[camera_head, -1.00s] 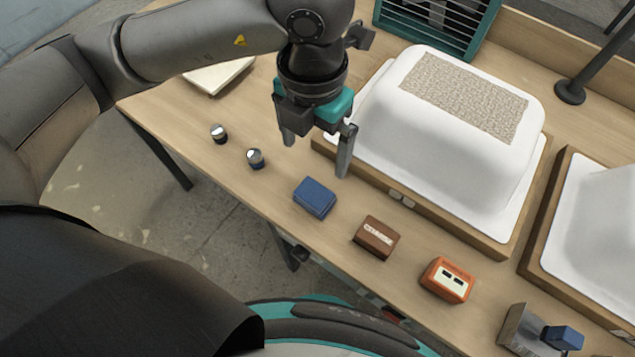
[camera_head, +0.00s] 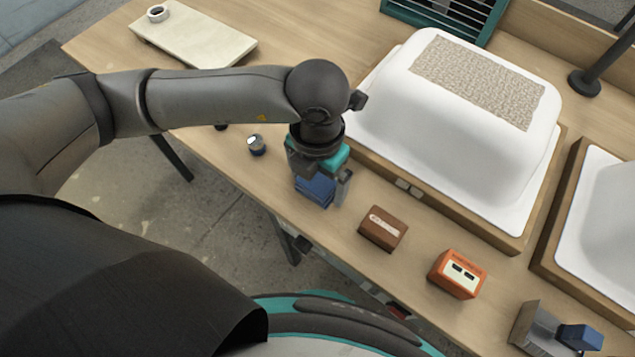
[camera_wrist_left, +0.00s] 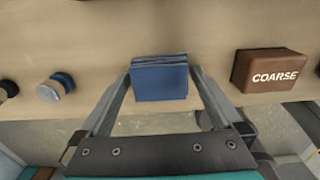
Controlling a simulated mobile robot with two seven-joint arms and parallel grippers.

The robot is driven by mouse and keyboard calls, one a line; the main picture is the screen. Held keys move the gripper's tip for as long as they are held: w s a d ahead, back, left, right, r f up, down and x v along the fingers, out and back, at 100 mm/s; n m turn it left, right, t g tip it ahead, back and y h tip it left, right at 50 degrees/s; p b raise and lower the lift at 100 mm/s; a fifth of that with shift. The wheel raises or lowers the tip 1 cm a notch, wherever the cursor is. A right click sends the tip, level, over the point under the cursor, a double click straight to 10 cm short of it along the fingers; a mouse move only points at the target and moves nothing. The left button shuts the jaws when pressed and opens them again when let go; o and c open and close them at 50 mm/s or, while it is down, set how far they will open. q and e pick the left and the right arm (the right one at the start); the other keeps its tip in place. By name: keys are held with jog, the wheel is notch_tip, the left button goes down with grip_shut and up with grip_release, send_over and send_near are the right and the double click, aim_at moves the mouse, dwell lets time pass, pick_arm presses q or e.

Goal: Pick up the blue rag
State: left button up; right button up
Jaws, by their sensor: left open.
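The blue rag (camera_head: 314,190) is a small folded block on the wooden table near its front edge. My left gripper (camera_head: 322,196) is directly over it and hides part of it in the head view. In the left wrist view the blue rag (camera_wrist_left: 160,78) lies between the two fingers of the open left gripper (camera_wrist_left: 160,85), one finger on each side. I cannot tell whether the fingers touch it. My right gripper is not in view.
A brown block (camera_head: 383,229) marked COARSE (camera_wrist_left: 272,70) and an orange box (camera_head: 457,273) stand to the right. A small metal-topped knob (camera_head: 256,145) stands to the left. A white tub shell (camera_head: 450,130) on a wooden base is behind. A pale board (camera_head: 195,35) lies at the back left.

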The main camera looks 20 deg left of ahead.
aim_at(318, 180)
pick_arm(q)
jog(key=c, duration=1.1)
jog(key=shift+c, duration=0.2)
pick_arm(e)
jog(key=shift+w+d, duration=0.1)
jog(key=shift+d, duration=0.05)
pick_arm(q)
jog(key=shift+r, duration=0.1)
notch_tip(318, 180, up, 20)
jog(key=p, duration=0.4)
jog(key=shift+p, duration=0.3)
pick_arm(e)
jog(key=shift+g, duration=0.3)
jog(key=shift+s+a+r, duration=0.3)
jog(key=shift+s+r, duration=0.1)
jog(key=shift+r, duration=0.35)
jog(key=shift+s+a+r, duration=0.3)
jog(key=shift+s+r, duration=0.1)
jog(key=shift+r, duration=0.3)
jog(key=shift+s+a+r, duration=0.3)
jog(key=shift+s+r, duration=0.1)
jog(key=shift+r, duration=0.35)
